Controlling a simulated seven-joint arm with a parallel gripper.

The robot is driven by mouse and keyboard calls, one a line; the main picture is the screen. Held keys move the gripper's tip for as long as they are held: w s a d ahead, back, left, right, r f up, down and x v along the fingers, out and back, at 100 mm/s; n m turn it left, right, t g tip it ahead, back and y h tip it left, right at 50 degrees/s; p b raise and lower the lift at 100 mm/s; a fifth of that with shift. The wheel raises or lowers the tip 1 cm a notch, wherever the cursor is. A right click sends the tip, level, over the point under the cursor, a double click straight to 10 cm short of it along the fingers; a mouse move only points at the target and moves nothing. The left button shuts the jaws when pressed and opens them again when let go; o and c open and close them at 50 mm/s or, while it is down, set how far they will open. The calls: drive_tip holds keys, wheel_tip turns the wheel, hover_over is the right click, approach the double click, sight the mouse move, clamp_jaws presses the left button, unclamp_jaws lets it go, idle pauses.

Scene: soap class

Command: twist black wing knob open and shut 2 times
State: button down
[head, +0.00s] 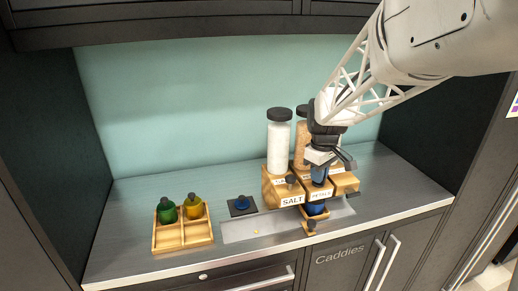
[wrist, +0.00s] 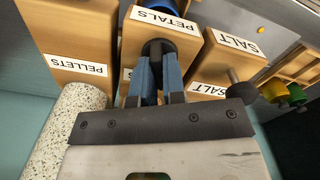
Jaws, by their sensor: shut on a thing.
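The wooden dispenser row stands on the counter, with a PETALS box (head: 321,195) in the middle beside a SALT box (head: 291,199). In the wrist view the PETALS box (wrist: 165,22) is straight ahead. My gripper (head: 319,180) is at the front of the PETALS box. Its blue fingers (wrist: 158,70) are closed around a black knob (wrist: 157,46) on that box. The fingers hide most of the knob, so its wing shape and turn angle cannot be told. A blue bottle (head: 315,208) stands below the gripper, under the PETALS box.
The SALT box has its own dark knob (head: 291,180). Jars (head: 279,145) with black lids stand on top. A wooden tray (head: 182,242) holds a green bottle (head: 167,211) and a yellow bottle (head: 194,207). A blue-topped item sits on a dark pad (head: 242,212).

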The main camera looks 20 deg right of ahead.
drive_tip(key=shift+n, duration=0.9)
drive_tip(key=c, duration=1.2)
unclamp_jaws()
drive_tip(key=shift+r, duration=0.1)
drive_tip(key=shift+r, duration=3.8)
